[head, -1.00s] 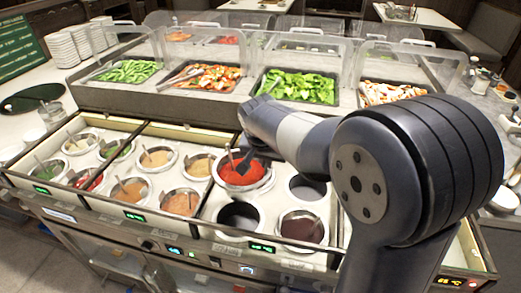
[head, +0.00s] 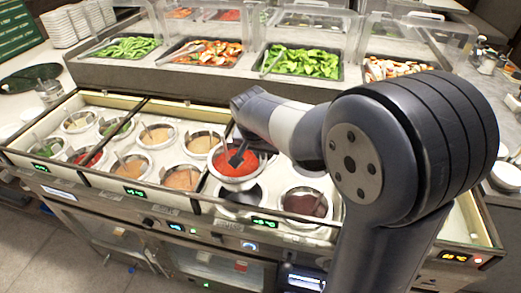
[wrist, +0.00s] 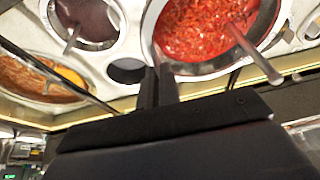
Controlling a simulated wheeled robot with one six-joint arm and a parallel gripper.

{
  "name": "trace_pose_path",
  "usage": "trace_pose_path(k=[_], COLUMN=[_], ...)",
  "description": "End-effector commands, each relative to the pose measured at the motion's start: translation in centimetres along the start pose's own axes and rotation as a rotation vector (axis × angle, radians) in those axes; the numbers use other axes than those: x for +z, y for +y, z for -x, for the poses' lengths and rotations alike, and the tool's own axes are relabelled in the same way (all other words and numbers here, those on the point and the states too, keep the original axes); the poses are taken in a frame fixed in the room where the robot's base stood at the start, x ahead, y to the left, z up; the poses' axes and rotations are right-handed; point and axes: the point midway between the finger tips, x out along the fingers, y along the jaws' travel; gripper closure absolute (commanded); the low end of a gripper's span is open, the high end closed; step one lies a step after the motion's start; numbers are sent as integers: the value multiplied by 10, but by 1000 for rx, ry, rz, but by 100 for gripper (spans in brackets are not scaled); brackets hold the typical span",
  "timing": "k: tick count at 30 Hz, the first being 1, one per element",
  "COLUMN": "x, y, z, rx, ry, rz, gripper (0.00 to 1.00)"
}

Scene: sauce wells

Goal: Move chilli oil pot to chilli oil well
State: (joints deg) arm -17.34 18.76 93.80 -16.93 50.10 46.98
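The chilli oil pot (head: 236,164), a round metal-rimmed pot of red chopped sauce with a spoon, is held up above the counter. It fills the upper right of the wrist view (wrist: 205,30). My gripper (head: 238,155) is shut on its rim; the dark fingers show at the rim in the wrist view (wrist: 157,82). An empty dark well (head: 240,197) lies just in front of and below the pot, partly covered by it. A dark empty opening (wrist: 128,70) also shows beside the pot in the wrist view. No label names the chilli oil well legibly.
A dark brown sauce pot (head: 305,203) sits right of the empty well. Food trays (head: 302,62) behind clear guards line the back.

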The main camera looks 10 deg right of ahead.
Motion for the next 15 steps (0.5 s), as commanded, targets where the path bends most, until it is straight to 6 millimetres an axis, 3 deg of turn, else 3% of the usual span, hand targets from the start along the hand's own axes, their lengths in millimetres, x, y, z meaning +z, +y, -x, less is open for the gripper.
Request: trace_pose_path(k=[15], x=[15], y=[0], z=[-38], rx=[-3], ry=[4], rz=[0], gripper=[100])
